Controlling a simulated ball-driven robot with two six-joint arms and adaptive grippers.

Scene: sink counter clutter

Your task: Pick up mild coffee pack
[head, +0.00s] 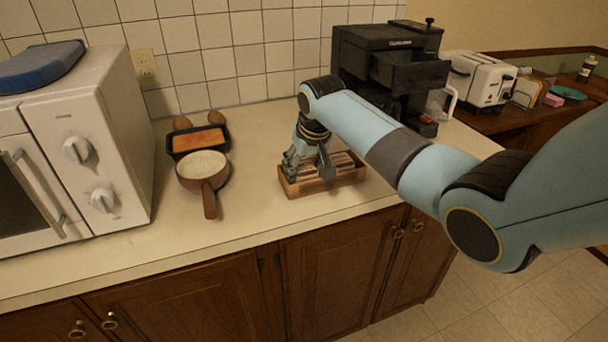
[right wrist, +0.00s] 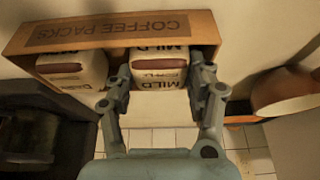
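A wooden box (head: 335,184) marked "COFFEE PACKS" stands on the counter in the head view; its labelled wall (right wrist: 105,32) crosses the top of the right wrist view. The mild coffee pack (right wrist: 158,66), white with a brown band and "MILD" lettering, sits in the box. My right gripper (head: 312,170) reaches down at the box's left part. In the right wrist view its fingers (right wrist: 161,72) are spread on either side of the mild pack; I cannot tell whether they touch it. A second, similar pack (right wrist: 72,68) sits to the left. My left gripper is not in view.
A pan (head: 203,170) and a dark tray (head: 198,139) lie left of the box, beside a white microwave (head: 85,140). A black coffee machine (head: 385,60) stands behind the box at right, with a toaster (head: 480,80) beyond it. The counter's front left is clear.

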